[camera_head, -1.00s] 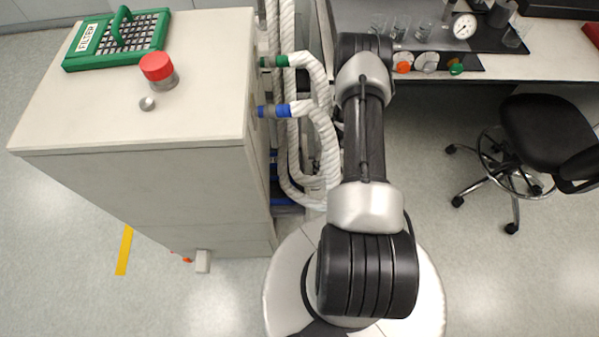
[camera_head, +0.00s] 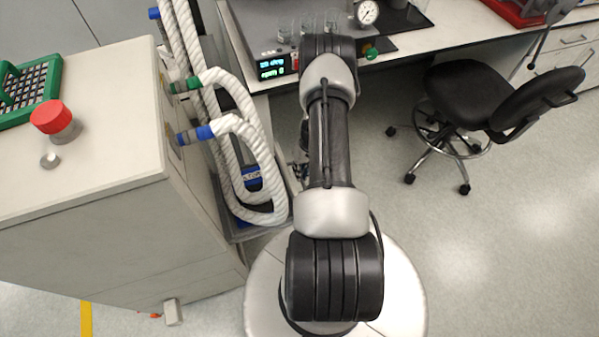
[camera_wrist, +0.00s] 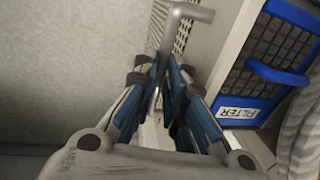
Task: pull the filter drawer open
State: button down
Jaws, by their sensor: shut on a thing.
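In the wrist view my gripper (camera_wrist: 165,75) has its blue-padded fingers close together around a grey bent bar handle (camera_wrist: 183,12). The handle's upper end curves over beside a perforated metal panel. To its right is a blue filter (camera_wrist: 278,58) with a grille, a blue grip and a "FILTER" label, set beside a pale wall. In the head view, blue parts (camera_head: 252,178) show low down behind the white hoses, within a grey tray-like edge (camera_head: 243,236) beside the cabinet. My gripper is hidden in the head view. How far the drawer is out is hard to tell.
A cabinet (camera_head: 90,140) stands at left with a green filter (camera_head: 30,90) and a red-capped knob (camera_head: 52,118) on top. White hoses (camera_head: 262,150) hang at its right side. A bench (camera_head: 430,45) with glassware and an office chair (camera_head: 490,95) stand at right.

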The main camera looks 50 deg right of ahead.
jog(key=c, duration=1.7)
grip_release()
jog(key=shift+o, duration=0.2)
notch_tip(320, 180, up, 12)
jog(key=s+d, duration=0.1)
jog(key=shift+s+d, duration=0.15)
jog(key=shift+d, duration=0.25)
jog(key=shift+f, duration=0.1)
